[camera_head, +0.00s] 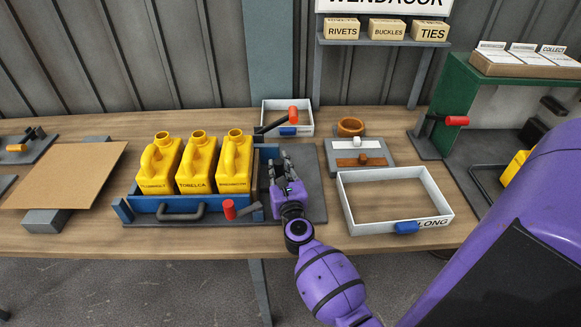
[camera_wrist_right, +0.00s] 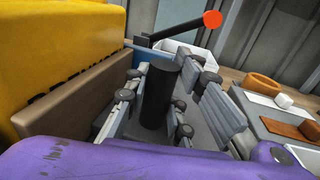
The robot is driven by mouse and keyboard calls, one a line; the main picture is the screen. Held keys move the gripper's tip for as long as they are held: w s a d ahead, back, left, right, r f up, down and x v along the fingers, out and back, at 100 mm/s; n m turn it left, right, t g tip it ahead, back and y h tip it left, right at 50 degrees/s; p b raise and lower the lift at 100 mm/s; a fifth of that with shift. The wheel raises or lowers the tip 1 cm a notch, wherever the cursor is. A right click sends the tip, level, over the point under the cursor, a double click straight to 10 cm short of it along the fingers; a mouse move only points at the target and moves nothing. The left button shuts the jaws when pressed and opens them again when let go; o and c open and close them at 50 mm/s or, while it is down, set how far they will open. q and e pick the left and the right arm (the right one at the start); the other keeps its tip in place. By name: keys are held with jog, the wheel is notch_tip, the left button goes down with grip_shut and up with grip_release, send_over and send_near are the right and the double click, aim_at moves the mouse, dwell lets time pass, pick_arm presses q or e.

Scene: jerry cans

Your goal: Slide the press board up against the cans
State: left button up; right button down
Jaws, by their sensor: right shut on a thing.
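Three yellow jerry cans, left (camera_head: 159,163), middle (camera_head: 198,163) and right (camera_head: 236,162), stand upright in a row in a blue frame (camera_head: 190,204). The brown press board (camera_head: 257,214) stands on edge to the right of the right can. It also shows in the right wrist view (camera_wrist_right: 62,115), beside the can's yellow side (camera_wrist_right: 60,50); whether they touch I cannot tell. My right gripper (camera_head: 281,164) is right of the board, shut on a black upright handle (camera_wrist_right: 161,95) between its fingers. My left gripper is out of view.
A red-tipped lever (camera_head: 229,209) is at the frame's front right corner; another orange-tipped lever (camera_head: 293,115) is behind. A white tray (camera_head: 345,205) stands right of my gripper, a brown sheet (camera_head: 66,174) lies far left.

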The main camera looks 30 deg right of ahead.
jog(key=shift+w+a, duration=0.2)
jog(key=shift+a, duration=0.25)
jog(key=c, duration=1.5)
grip_release()
jog(key=shift+s+d, duration=0.1)
jog(key=v, duration=1.2)
